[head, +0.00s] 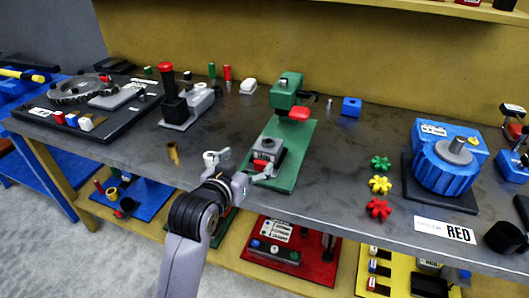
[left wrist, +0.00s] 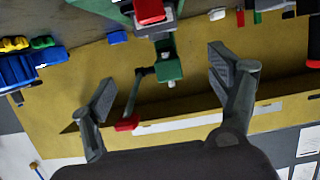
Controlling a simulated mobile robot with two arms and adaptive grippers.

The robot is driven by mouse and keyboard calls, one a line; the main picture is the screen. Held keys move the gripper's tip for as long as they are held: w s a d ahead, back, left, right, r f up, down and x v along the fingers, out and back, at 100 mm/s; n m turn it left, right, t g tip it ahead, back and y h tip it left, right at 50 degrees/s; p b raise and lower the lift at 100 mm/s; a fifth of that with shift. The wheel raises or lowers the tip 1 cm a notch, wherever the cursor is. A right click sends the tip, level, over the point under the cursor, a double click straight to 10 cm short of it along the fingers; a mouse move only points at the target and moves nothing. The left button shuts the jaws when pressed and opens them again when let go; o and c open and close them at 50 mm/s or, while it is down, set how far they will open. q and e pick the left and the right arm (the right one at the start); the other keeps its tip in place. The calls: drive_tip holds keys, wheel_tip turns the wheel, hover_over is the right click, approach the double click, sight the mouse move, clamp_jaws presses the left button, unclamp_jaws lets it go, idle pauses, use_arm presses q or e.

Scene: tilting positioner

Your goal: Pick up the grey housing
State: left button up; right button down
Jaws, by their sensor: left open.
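The grey housing (head: 267,147) is a small blocky part with a red piece at its front. It sits on the green base plate (head: 298,150) of the green press (head: 285,92). In the left wrist view the grey housing (left wrist: 158,29) shows at the top edge, partly cut off, with a red piece over it. My left gripper (head: 243,168) is open and empty, at the bench's front edge, just left of and nearer than the housing. In the left wrist view its fingers (left wrist: 162,85) are spread wide, with the press beyond them. My right gripper is not in view.
A black-and-grey fixture with a red knob (head: 166,66) stands left. Green, yellow and red star knobs (head: 380,184) and a blue motor (head: 445,165) are right.

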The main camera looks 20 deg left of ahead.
sight(266, 145)
use_arm(q)
drive_tip(key=x, duration=1)
drive_tip(key=shift+w+f, duration=0.1)
drive_tip(key=shift+w, duration=0.05)
drive_tip(key=shift+f+p+x, duration=0.2)
drive_tip(key=shift+x, duration=1.3)
drive_tip(key=shift+f+p+x, duration=0.15)
drive_tip(key=shift+p+x, duration=0.05)
drive_tip(key=shift+x, duration=1.3)
drive_tip(key=shift+c, duration=0.4)
clamp_jaws()
drive_tip(key=shift+r, duration=0.3)
